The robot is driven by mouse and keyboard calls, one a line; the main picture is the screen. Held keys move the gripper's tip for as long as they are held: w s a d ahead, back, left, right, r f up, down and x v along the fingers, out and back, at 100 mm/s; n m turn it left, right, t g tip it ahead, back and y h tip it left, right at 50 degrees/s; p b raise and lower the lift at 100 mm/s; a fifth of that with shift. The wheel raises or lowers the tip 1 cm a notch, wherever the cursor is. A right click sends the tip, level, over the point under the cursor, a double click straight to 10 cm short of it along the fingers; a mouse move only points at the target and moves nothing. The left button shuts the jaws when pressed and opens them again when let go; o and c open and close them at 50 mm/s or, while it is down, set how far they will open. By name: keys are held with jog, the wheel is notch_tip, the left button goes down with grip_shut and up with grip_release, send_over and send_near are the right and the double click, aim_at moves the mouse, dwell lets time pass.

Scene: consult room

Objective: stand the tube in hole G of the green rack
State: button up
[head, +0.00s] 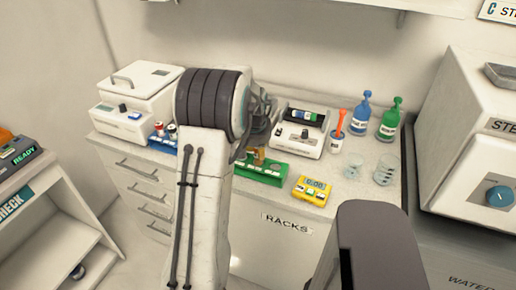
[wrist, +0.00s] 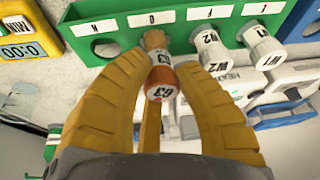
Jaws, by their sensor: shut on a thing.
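The green rack (wrist: 183,39) runs across the top of the wrist view, its letter labels too small to read surely. It also shows on the counter in the head view (head: 270,175). My gripper (wrist: 160,72) has its yellow fingers shut around a tube with an orange cap (wrist: 161,84) and a label that seems to read G3. The tube's far end meets the rack's face below a round-letter label, perhaps G; I cannot tell whether it is inside the hole. In the head view my gripper (head: 258,155) is over the rack, partly hidden by my arm.
White-capped tubes W2 (wrist: 212,50) and W1 (wrist: 262,45) stand in the rack beside the held tube. An empty hole (wrist: 105,47) is on the other side. A yellow timer (head: 312,190), glass beakers (head: 384,171) and a blue rack (head: 162,141) are nearby.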

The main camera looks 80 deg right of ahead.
jog(key=shift+f+b, duration=0.55)
jog(key=shift+f, duration=0.2)
jog(key=shift+f, duration=0.15)
jog(key=o, duration=1.1)
jog(key=v, duration=1.2)
